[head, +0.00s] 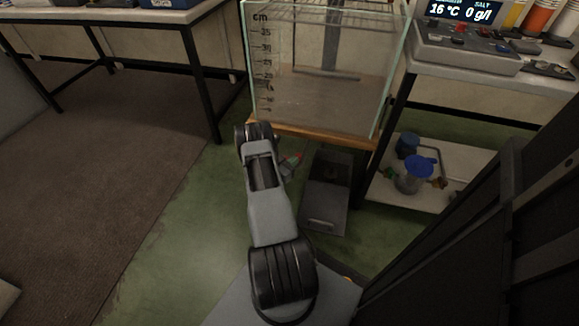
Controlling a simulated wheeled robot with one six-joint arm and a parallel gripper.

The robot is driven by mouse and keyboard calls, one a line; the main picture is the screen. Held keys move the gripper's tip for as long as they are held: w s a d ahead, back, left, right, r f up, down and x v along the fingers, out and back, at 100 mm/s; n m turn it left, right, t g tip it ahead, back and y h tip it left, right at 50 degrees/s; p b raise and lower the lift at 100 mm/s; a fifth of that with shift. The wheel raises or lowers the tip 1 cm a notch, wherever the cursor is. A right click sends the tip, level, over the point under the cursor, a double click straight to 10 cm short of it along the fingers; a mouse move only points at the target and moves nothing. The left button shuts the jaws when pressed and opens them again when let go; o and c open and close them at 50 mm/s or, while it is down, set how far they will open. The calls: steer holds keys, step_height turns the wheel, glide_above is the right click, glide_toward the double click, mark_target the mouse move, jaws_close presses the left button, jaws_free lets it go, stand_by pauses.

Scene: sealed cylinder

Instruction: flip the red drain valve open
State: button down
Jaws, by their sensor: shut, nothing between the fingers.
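A glass tank (325,85) with a cm scale on its left side stands on a wooden board (312,133). Below the board, just right of my arm, a small piece with red and green at its tip (294,160) shows against the floor. It is too small to tell whether it is the drain valve or part of my gripper. My arm reaches up the middle of the view, and its upper link hides what lies behind it. I cannot make out the gripper's fingers. No red valve shows clearly, and its position cannot be read.
A dark grey bin (326,195) stands on the green floor under the tank. Open floor (180,215) lies to the left.

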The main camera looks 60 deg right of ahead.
steer(key=shift+s+d, duration=0.1)
steer(key=s+p+v, duration=0.3)
steer(key=v, duration=1)
steer(key=shift+a+p, duration=0.35)
steer(key=shift+a, duration=0.4)
